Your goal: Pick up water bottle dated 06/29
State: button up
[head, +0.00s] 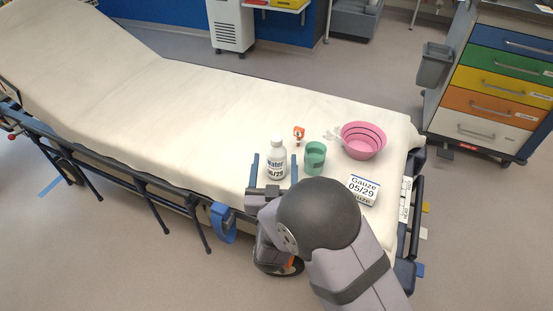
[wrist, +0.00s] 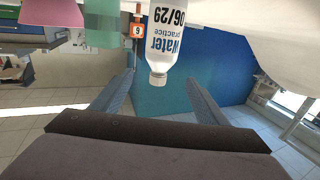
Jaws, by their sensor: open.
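The water bottle (head: 277,158) is white with a white cap and stands upright on the stretcher. Its label reads "Water" and a date ending in 6/29; the wrist view shows the bottle (wrist: 168,35) upside down, with "06/29" legible. My gripper (head: 275,168) is open, with one blue finger to each side of the bottle in the head view. In the wrist view, the gripper (wrist: 160,78) has its fingertips apart near the bottle's cap end, with visible gaps. I cannot tell how far the bottle sits between the fingers.
A green cup (head: 315,158) stands just right of the bottle, near a small orange-and-white item (head: 298,133). A pink bowl (head: 362,141) and a gauze pack (head: 363,190) dated 05/29 lie farther right. The stretcher mattress (head: 190,105) is clear left of the bottle.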

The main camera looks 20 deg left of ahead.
aim_at(276, 162)
notch_tip(276, 162, down, 4)
jog(key=shift+f, duration=0.25)
jog(key=shift+p+x, duration=0.45)
jog(key=shift+x, duration=3.25)
jog(key=shift+r, duration=0.1)
jog(key=shift+r, duration=0.1)
jog(key=c, duration=1.4)
